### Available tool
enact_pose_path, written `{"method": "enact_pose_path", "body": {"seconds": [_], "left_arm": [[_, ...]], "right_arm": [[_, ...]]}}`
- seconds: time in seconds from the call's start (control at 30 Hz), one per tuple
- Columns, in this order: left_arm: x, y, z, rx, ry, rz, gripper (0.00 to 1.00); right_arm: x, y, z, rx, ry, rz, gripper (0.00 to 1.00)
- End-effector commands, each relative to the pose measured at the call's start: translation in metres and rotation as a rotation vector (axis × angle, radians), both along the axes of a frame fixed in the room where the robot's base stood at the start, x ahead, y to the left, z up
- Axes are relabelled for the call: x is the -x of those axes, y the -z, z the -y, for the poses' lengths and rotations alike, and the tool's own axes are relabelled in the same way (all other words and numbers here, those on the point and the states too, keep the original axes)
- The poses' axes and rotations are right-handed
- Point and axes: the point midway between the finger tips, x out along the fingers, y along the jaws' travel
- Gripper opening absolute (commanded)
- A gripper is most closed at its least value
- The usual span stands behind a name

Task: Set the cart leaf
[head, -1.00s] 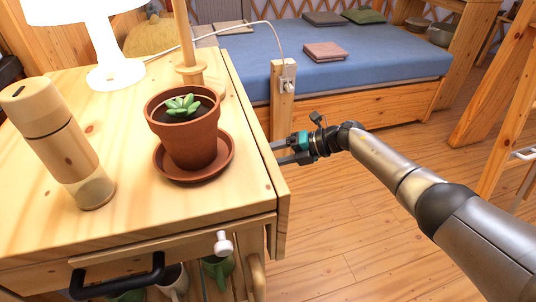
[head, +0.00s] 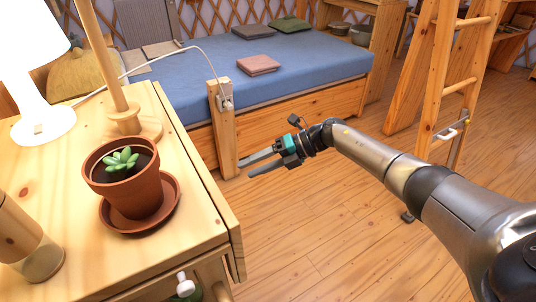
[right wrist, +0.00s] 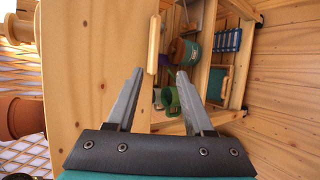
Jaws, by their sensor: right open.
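The wooden cart (head: 172,215) stands at the left of the head view. Its leaf (head: 212,185) appears as a narrow strip along the right edge of the top. My left gripper is out of view.
A potted succulent (head: 125,185), a lamp (head: 35,95) and a wooden bottle (head: 25,240) stand on the cart top. Shelves with mugs (right wrist: 168,97) are below.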

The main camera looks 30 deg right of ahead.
Motion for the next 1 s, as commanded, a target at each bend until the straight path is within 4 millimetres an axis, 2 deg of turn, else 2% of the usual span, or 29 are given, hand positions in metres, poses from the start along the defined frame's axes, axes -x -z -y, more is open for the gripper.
{"method": "enact_pose_path", "body": {"seconds": [0.1, 0.3, 0.87, 1.0], "left_arm": [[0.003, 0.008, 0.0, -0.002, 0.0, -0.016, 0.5], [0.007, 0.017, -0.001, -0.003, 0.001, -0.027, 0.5], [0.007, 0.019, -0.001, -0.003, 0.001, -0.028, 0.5], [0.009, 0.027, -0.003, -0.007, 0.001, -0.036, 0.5]], "right_arm": [[0.006, -0.011, 0.018, 0.001, 0.004, 0.001, 0.53], [0.012, -0.018, 0.033, -0.001, 0.006, 0.002, 0.53], [0.012, -0.018, 0.034, -0.003, 0.008, 0.002, 0.53], [0.008, -0.012, 0.027, -0.069, 0.081, -0.021, 0.53]]}}
